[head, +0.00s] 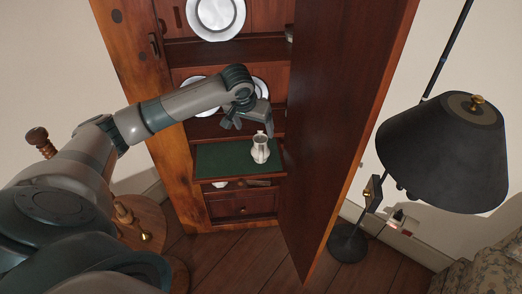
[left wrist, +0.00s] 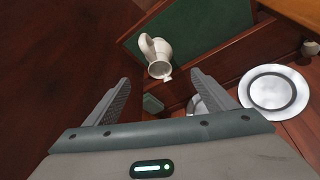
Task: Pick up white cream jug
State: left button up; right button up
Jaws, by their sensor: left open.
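The white cream jug (head: 260,149) stands upright near the right end of a green-topped shelf board (head: 215,160) in the wooden cabinet. In the left wrist view the jug (left wrist: 157,55) shows beyond and between the fingertips, with its handle on the upper left side. My left gripper (head: 250,124) is open and empty, just above and behind the jug in the head view. In the left wrist view its two fingers (left wrist: 160,82) are spread wide, apart from the jug. My right gripper is in neither view.
The cabinet's open door (head: 325,110) stands close on the right. Pewter plates (head: 216,15) stand on upper shelves; one plate (left wrist: 274,92) shows at right in the wrist view. A black floor lamp (head: 440,145) is farther right. A drawer (head: 240,205) lies below.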

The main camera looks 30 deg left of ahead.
aim_at(259, 140)
pick_arm(q)
jog(key=p+x, duration=0.1)
jog(key=x, duration=0.8)
jog(key=shift+w+f, duration=0.15)
jog(key=shift+f, duration=0.1)
jog(key=shift+w+f, duration=0.15)
jog(key=shift+f, duration=0.2)
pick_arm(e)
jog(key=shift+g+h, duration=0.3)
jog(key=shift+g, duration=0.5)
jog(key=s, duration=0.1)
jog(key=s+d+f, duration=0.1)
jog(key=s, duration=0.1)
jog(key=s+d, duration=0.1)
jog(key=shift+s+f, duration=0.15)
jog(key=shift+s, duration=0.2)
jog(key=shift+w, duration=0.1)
